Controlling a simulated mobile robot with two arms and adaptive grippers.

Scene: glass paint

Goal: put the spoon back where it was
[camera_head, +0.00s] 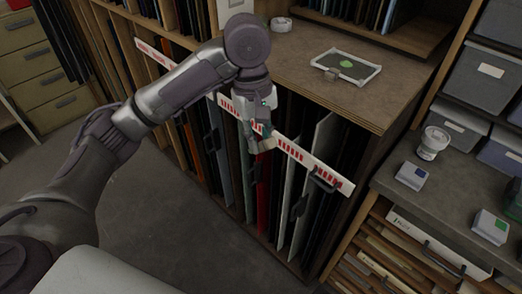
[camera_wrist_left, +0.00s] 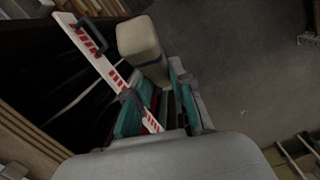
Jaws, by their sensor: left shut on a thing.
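My left gripper (camera_head: 260,132) is in front of the rack, at the white bar with red marks (camera_head: 290,148). A beige, block-like thing with rounded edges (camera_head: 263,145) shows at its fingertips. In the left wrist view this beige thing (camera_wrist_left: 143,42) extends beyond the teal finger pads of the gripper (camera_wrist_left: 158,105), which is shut on it. The bar (camera_wrist_left: 88,45) passes close beside it; I cannot tell whether they touch. I cannot make out a spoon's shape in either view. My right gripper is not in view.
A white-rimmed tray with a green patch (camera_head: 376,73) lies on the rack's top. Dark handles (camera_head: 325,181) stick out from the bar. A white tub (camera_head: 432,143) and small boxes (camera_head: 411,176) stand on the right counter. The floor (camera_head: 165,220) in front is clear.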

